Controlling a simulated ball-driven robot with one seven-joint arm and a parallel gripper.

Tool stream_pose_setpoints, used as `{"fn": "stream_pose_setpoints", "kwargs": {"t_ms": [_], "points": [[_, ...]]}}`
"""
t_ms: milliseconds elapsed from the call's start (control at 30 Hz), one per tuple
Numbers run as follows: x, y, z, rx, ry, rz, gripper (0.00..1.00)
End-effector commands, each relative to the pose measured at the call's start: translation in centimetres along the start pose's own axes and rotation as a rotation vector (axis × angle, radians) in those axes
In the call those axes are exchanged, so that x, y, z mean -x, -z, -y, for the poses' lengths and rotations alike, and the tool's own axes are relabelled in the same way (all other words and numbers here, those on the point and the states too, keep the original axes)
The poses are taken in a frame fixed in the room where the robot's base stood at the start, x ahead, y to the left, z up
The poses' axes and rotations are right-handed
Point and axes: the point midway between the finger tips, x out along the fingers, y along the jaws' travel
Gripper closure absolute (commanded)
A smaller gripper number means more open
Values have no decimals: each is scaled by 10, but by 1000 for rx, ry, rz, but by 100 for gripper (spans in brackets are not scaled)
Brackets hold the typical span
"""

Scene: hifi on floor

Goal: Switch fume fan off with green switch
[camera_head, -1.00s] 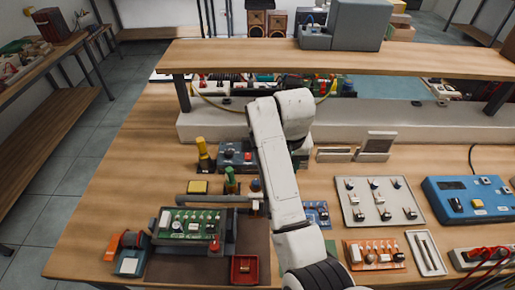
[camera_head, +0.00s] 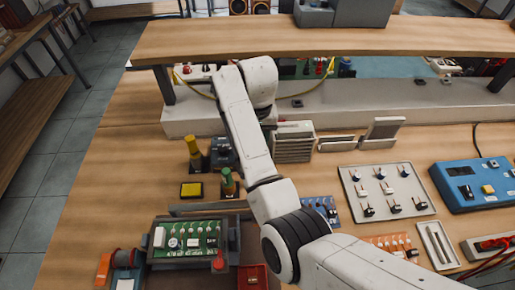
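A grey louvred box (camera_head: 293,143), which looks like the fume fan, stands behind my arm, its left side partly hidden. I cannot tell whether it is running. A small piece with a green top (camera_head: 228,181) stands left of my arm; I cannot tell whether it is a switch. A grey panel with several small toggle switches (camera_head: 387,190) lies to the right; no green one can be made out. My arm rises from the lower right and bends over near the shelf.
A raised wooden shelf (camera_head: 320,39) spans the back of the bench. A green circuit board (camera_head: 187,238) in a holder, a yellow-topped piece (camera_head: 193,150) and a yellow square block (camera_head: 191,190) are on the left. A blue instrument box (camera_head: 474,184) is at right. Bare wood shows at far left.

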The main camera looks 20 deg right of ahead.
Motion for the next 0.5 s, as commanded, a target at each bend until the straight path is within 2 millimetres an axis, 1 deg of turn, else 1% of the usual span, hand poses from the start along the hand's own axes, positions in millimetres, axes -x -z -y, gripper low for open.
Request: {"fn": "stream_pose_setpoints", "kwargs": {"t_ms": [100, 200, 333, 500], "points": [[-20, -1, 0, 0, -2, 4, 66], [-34, 0, 0, 0, -2, 3, 66], [-45, 0, 0, 0, -1, 1, 66], [-51, 0, 0, 0, 0, 0, 66]]}}
